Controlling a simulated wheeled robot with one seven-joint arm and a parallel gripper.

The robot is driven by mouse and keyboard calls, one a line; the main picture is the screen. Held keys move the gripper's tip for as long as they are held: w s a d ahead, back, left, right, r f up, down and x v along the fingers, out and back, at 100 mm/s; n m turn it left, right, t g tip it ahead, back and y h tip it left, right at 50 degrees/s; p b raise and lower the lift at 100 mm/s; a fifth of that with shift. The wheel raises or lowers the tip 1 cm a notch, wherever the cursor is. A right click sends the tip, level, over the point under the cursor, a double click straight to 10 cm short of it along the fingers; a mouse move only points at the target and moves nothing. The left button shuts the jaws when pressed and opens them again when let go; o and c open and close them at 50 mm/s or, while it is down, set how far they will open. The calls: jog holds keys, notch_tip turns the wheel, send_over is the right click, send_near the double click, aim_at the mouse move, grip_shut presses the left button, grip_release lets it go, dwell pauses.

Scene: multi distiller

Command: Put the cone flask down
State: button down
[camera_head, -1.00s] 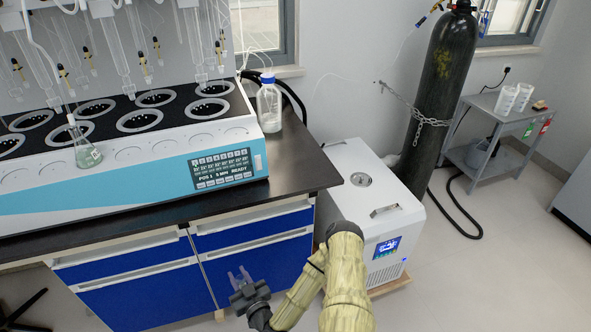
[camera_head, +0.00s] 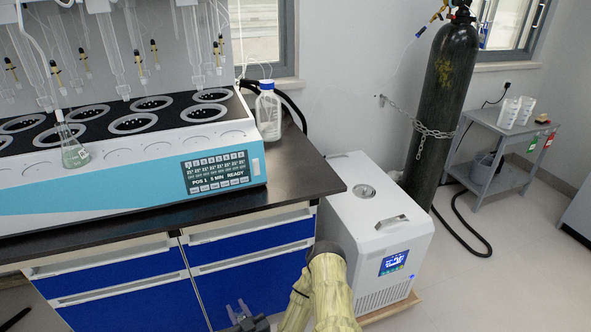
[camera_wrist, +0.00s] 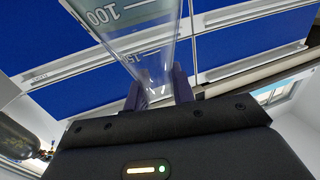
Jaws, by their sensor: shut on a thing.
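A clear cone flask (camera_wrist: 150,45) with printed volume marks fills the upper middle of the wrist view. My gripper (camera_wrist: 158,92) is shut on its narrow part, between the two dark purple fingers. In the head view my gripper (camera_head: 240,311) is at the bottom edge, in front of the blue cabinet drawers and below the counter top; the held flask is hard to make out there. Another cone flask (camera_head: 75,153) with greenish contents stands on the distiller, at the left under a glass tube.
The distiller (camera_head: 120,186) takes up most of the dark counter (camera_head: 292,175). Bare counter lies to the right and along the front. A white chiller box (camera_head: 375,225) stands on the floor beside the cabinet.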

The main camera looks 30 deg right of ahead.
jog(key=shift+w+r, duration=0.1)
jog(key=shift+r, duration=0.05)
jog(key=shift+d+r, duration=0.15)
jog(key=shift+r, duration=0.1)
jog(key=w+d+r+m+h, duration=0.1)
jog(key=w+d+r, duration=0.1)
jog(key=d+r, duration=0.9)
jog(key=w+d+r+m+h, duration=0.1)
jog(key=w+d+r+h, duration=0.1)
jog(key=d+r, duration=1)
jog(key=w+d+r+h, duration=0.1)
jog(key=d+r, duration=1)
jog(key=r, duration=1.1)
jog(key=shift+w+d+m, duration=0.25)
jog(key=shift+w+m, duration=0.15)
jog(key=shift+w, duration=0.15)
